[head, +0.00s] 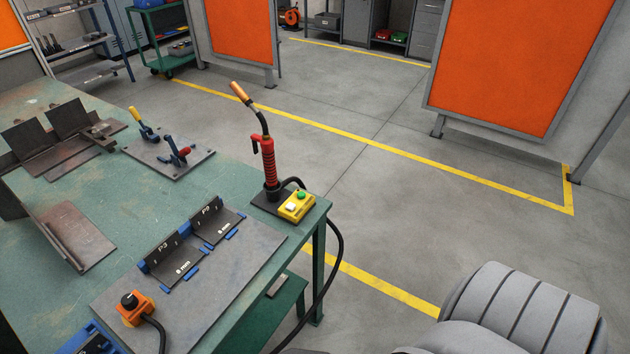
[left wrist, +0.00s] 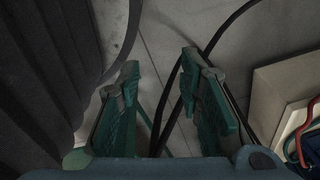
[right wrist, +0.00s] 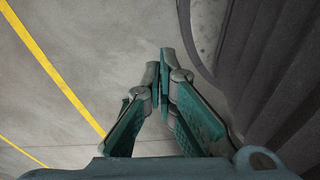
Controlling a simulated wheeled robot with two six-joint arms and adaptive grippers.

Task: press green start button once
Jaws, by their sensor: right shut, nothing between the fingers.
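The green start button (head: 301,195) sits on a yellow control box (head: 296,206) at the right corner of the green table, beside a paler white button (head: 290,207). My left gripper (left wrist: 163,75) shows in the left wrist view with its fingers apart and nothing between them, above the floor and a dark cable. My right gripper (right wrist: 162,65) shows in the right wrist view with its fingertips together and empty, over the bare floor. Neither gripper shows in the head view, so both are away from the button.
A welding torch (head: 267,150) stands upright in a holder just behind the yellow box. A black cable (head: 337,265) hangs off the table edge (head: 320,210). A fixture plate (head: 225,265) and an orange box with a black knob (head: 136,308) lie nearer.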

